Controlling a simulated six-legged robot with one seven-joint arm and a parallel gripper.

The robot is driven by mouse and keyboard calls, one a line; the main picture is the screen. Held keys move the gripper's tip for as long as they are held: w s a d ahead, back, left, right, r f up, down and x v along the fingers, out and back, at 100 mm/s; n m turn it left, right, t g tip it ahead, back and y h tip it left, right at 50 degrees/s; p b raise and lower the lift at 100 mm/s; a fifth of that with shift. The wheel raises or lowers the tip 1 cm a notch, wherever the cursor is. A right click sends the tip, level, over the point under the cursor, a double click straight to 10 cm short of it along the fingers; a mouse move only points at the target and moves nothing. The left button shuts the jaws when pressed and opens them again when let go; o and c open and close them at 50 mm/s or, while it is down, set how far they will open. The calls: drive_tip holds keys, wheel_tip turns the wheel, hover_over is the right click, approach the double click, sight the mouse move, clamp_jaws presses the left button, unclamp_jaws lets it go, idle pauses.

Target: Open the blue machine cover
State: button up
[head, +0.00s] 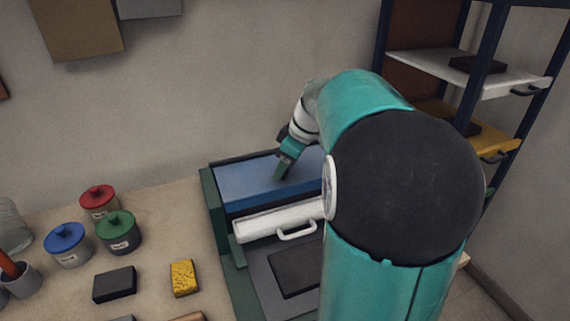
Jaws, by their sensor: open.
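I cannot tell whether the blue cover is fully shut. My gripper (281,172) is over the blue cover, pointing down, with its tip at or just above the surface; contact cannot be told. My arm hides the right part of the machine and cover. The gap between the fingers is too small to see.
On the bench left of the machine stand a red-lidded jar (99,200), a blue-lidded jar (67,244) and a green-lidded jar (118,231). A dark block (115,285) and a yellow sponge (185,278) lie in front. A shelf rack (470,75) stands at the right.

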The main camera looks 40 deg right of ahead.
clamp_jaws()
